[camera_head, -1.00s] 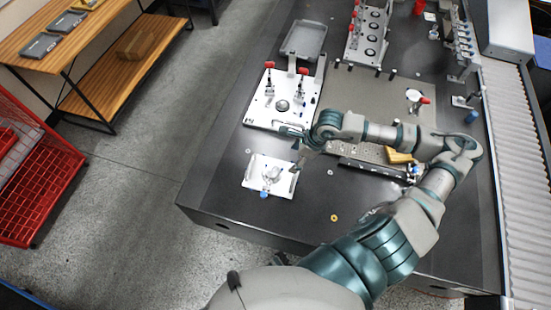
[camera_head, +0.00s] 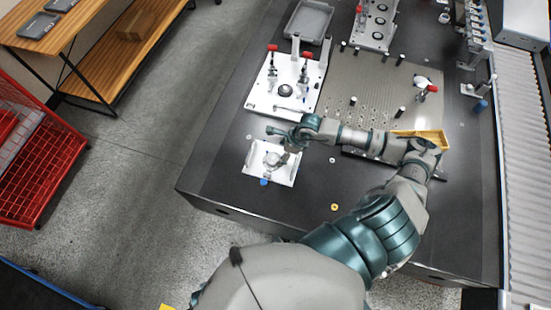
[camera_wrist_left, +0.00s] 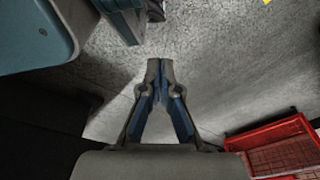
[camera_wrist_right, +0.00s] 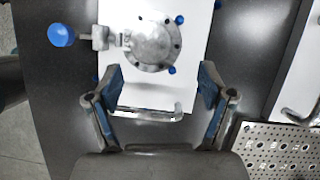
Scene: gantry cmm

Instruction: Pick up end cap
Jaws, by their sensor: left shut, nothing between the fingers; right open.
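A round grey metal part, which looks like the end cap (camera_head: 271,159), lies on a small white fixture plate (camera_head: 252,173) near the table's left front edge. The right wrist view shows it as a flanged disc (camera_wrist_right: 155,45) with small holes. My right gripper (camera_head: 277,144) is open and empty at the plate's far right side. In the right wrist view its fingertips (camera_wrist_right: 160,76) are spread wide, with the disc just beyond them. My left gripper (camera_wrist_left: 160,66) is shut and empty over the floor, seen only in the left wrist view.
A blue knob (camera_wrist_right: 61,33) and a bent metal handle (camera_wrist_right: 150,112) sit beside the disc. A larger white fixture (camera_head: 264,100) with red-handled clamps, a perforated plate (camera_head: 375,90) and a yellow bin (camera_head: 425,135) are nearby. A small yellow ring (camera_head: 334,207) lies on clear tabletop.

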